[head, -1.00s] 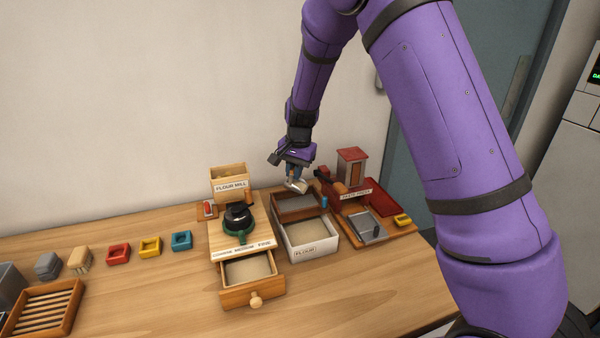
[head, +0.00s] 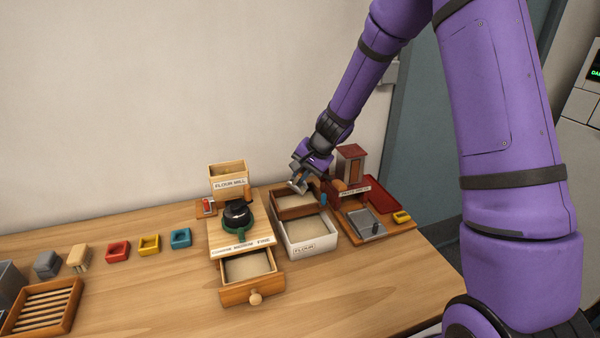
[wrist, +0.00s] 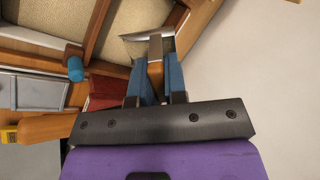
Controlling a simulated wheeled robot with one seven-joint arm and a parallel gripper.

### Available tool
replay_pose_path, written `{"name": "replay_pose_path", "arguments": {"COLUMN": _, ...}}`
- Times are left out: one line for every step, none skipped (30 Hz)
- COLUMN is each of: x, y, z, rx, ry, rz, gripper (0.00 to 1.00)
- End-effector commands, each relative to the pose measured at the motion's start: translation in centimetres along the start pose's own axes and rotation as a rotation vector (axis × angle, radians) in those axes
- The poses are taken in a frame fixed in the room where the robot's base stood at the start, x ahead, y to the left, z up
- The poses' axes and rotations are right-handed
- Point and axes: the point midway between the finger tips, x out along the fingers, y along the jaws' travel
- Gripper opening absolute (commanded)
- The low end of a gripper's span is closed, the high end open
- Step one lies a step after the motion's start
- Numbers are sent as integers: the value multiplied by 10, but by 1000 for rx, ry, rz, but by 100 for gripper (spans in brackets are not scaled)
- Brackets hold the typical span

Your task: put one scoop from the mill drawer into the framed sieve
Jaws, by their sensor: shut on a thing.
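The mill drawer (head: 232,295) is pulled out at the front of the flour mill, with pale meal inside. The framed sieve, seemingly the brown wooden frame (head: 311,209) with a blue knob, sits at the back of the white flour box; a pale surface shows inside it. It also shows in the wrist view (wrist: 97,30). My gripper (head: 299,181) is shut on the tan handle of a metal scoop (wrist: 150,35). The scoop is over the back part of the frame and looks tilted; I cannot tell whether it holds meal.
The white flour box (head: 308,246) stands beside the mill (head: 226,236). A wooden press board (head: 372,236) with a red tray lies close on the right. Small coloured trays and a slatted wooden rack (head: 43,304) are at the left. The front table is clear.

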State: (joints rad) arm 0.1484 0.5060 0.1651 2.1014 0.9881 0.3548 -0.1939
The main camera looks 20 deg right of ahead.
Motion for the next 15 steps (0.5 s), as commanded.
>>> {"name": "replay_pose_path", "arguments": {"x": -1, "y": 2, "z": -1, "rx": 5, "ry": 1, "rz": -13, "gripper": 0}}
{"name": "replay_pose_path", "arguments": {"x": -1, "y": 2, "z": -1, "rx": 5, "ry": 1, "rz": -21, "gripper": 0}}
{"name": "replay_pose_path", "arguments": {"x": -2, "y": 3, "z": -1, "rx": 4, "ry": 1, "rz": -31, "gripper": 0}}
{"name": "replay_pose_path", "arguments": {"x": -2, "y": 4, "z": -1, "rx": 6, "ry": 2, "rz": -38, "gripper": 0}}
{"name": "replay_pose_path", "arguments": {"x": -3, "y": 4, "z": -1, "rx": 4, "ry": 1, "rz": -46, "gripper": 0}}
{"name": "replay_pose_path", "arguments": {"x": -3, "y": 5, "z": -1, "rx": 5, "ry": 2, "rz": -56, "gripper": 0}}
{"name": "replay_pose_path", "arguments": {"x": -4, "y": 5, "z": -1, "rx": 5, "ry": 3, "rz": -63, "gripper": 0}}
{"name": "replay_pose_path", "arguments": {"x": -4, "y": 6, "z": -2, "rx": 5, "ry": 4, "rz": -70, "gripper": 0}}
{"name": "replay_pose_path", "arguments": {"x": -4, "y": 6, "z": -1, "rx": 5, "ry": 2, "rz": -80, "gripper": 0}}
{"name": "replay_pose_path", "arguments": {"x": -4, "y": 7, "z": -1, "rx": 5, "ry": 2, "rz": -88, "gripper": 0}}
{"name": "replay_pose_path", "arguments": {"x": -4, "y": 7, "z": -1, "rx": 6, "ry": 1, "rz": -96, "gripper": 0}}
{"name": "replay_pose_path", "arguments": {"x": -4, "y": 8, "z": -1, "rx": 6, "ry": 0, "rz": -106, "gripper": 0}}
{"name": "replay_pose_path", "arguments": {"x": -4, "y": 9, "z": -1, "rx": 5, "ry": 0, "rz": -113, "gripper": 0}}
{"name": "replay_pose_path", "arguments": {"x": -4, "y": 9, "z": -1, "rx": 5, "ry": 0, "rz": -121, "gripper": 0}}
{"name": "replay_pose_path", "arguments": {"x": -5, "y": 10, "z": -1, "rx": 5, "ry": 0, "rz": -130, "gripper": 0}}
